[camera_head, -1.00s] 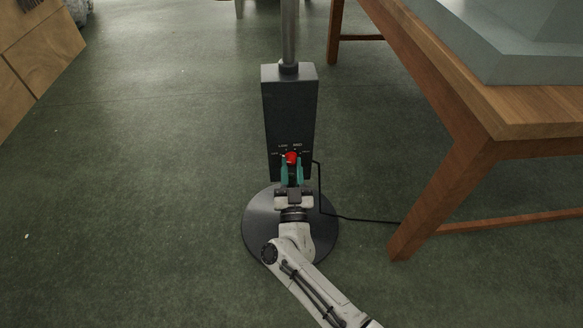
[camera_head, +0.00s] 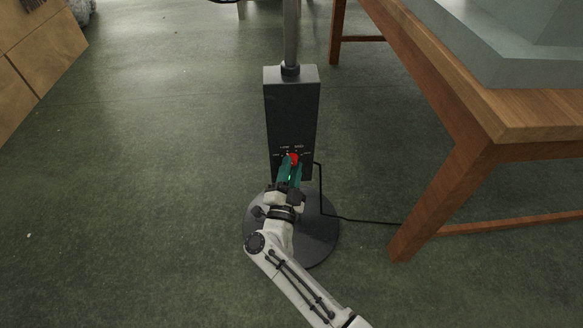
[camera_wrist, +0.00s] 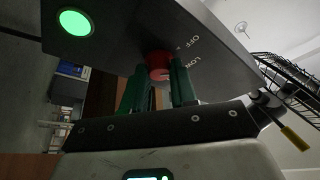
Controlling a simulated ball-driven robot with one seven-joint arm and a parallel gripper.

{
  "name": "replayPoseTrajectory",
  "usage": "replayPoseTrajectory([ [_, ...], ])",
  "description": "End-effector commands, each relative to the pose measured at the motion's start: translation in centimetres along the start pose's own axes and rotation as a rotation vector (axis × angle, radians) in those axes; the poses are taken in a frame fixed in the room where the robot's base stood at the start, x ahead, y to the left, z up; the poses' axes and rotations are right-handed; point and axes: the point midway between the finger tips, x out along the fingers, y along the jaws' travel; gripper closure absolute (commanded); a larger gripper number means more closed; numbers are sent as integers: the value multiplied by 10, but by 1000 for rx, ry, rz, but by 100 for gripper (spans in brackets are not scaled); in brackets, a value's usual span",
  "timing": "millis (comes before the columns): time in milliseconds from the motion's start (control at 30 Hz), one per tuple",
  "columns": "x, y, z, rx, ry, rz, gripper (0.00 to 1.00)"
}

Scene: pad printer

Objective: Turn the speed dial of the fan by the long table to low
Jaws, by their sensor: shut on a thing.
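The fan's dark control box (camera_head: 291,110) stands upright on its pole above a round black base (camera_head: 318,232). The red speed dial (camera_head: 293,159) is low on the box's front face, with small white labels around it. My gripper (camera_head: 290,170) is at the dial with its green fingers shut on it, and the gripper is rolled to one side. In the wrist view the red dial (camera_wrist: 159,65) sits between the green fingers (camera_wrist: 160,84), and the labels OFF and LOW show to its right. The dial's pointer mark is hard to make out.
The long wooden table (camera_head: 540,112) is on the right, with a leg near the fan base. A black cord (camera_head: 350,218) runs from the box towards that leg. A wooden cabinet (camera_head: 38,50) is at the upper left. Open floor lies left of the fan. A round green light (camera_wrist: 75,22) shows in the wrist view.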

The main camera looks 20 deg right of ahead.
Motion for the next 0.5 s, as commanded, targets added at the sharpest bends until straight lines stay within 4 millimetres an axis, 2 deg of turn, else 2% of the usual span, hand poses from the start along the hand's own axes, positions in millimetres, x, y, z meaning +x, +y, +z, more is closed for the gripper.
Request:
replayPoseTrajectory([
  [200, 0, -1, 0, 108, 0, 46, 100],
  [500, 0, -1, 0, 173, 0, 74, 100],
])
